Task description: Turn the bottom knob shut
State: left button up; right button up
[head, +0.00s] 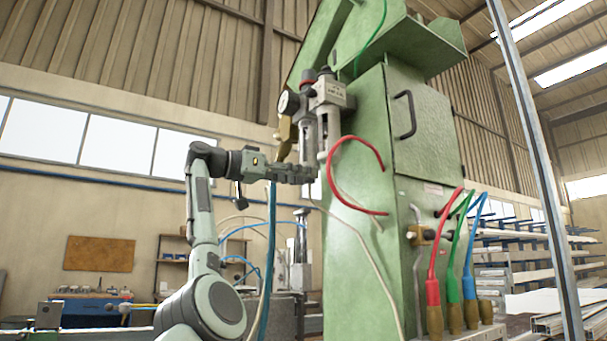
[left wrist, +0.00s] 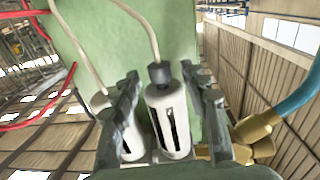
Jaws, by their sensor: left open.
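The air filter unit (head: 328,95) is mounted on the left side of the green machine, with two pale slotted bowls hanging below it. In the left wrist view, the nearer white bowl (left wrist: 166,122) ends in a dark ribbed bottom knob (left wrist: 160,74), with a pale tube coming out of it. My left gripper (head: 305,174) is just under the bowls in the head view. In the left wrist view its open fingers (left wrist: 160,80) stand on both sides of the knob and bowl, with gaps visible. The second bowl (left wrist: 131,135) is partly hidden behind the left finger. My right gripper is not in view.
The green machine (head: 365,240) stands close to the right of my gripper. A red hose (head: 358,140) loops on its side, and a pale tube (head: 365,255) hangs below the gripper. Brass fittings (left wrist: 255,130) with a blue hose sit beside the right finger.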

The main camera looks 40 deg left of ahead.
pick_arm(q)
jog(key=shift+w+d, duration=0.25)
jog(key=shift+w, duration=0.2)
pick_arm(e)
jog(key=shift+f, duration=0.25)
pick_arm(q)
jog(key=shift+c, duration=0.3)
grip_shut()
jog(key=shift+f, duration=0.1)
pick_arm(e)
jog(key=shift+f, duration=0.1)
